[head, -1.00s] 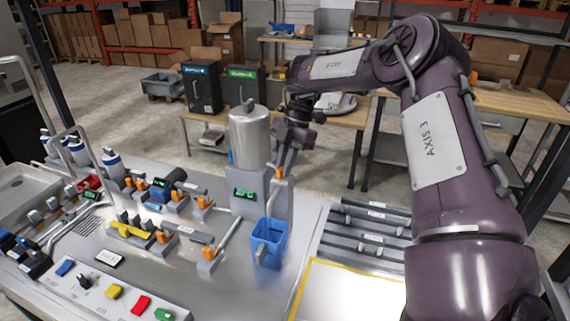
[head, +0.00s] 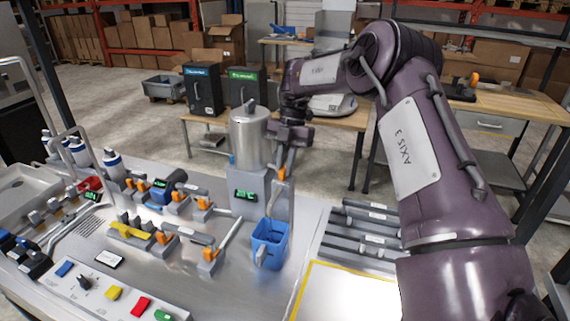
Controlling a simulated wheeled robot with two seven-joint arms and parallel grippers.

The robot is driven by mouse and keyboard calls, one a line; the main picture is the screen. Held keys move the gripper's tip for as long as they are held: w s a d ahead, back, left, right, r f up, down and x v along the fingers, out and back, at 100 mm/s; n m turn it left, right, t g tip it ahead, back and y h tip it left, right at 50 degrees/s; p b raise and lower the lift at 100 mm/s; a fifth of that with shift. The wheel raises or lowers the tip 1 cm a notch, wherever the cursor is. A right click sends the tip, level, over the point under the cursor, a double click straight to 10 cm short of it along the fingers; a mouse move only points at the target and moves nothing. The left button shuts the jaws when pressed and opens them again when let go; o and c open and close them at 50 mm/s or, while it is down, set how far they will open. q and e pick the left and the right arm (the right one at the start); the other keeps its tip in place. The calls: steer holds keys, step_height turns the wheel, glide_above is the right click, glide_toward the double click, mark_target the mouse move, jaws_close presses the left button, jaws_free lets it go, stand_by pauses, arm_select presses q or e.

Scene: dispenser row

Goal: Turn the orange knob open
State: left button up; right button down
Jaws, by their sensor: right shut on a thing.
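The orange knob (head: 282,174) sits on the grey dispenser (head: 247,195), below and right of its metal tank (head: 249,138). My right gripper (head: 286,160) reaches down from above, with its jaws shut on the top of the orange knob. The jaws partly hide the knob, and its exact angle is hard to tell. A blue jug (head: 268,243) stands on the metal worktop below the knob. A small green display (head: 245,195) is lit on the dispenser's front. My left gripper is out of view.
Several orange-handled valves (head: 204,203) stand on the worktop to the left. A button panel (head: 103,293) runs along the front left. Grey rails (head: 372,229) and a yellow-edged white mat (head: 345,291) lie to the right of the jug.

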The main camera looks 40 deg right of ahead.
steer(key=c, duration=1.4)
jaws_free()
steer(key=shift+c, duration=0.2)
steer(key=shift+r, duration=0.1)
steer(key=p+v, duration=0.4)
steer(key=v, duration=0.3)
steer(key=shift+d+r+p, duration=0.2)
steer(key=shift+r+p, duration=0.05)
steer(key=shift+p, duration=0.15)
steer(key=shift+w, duration=0.1)
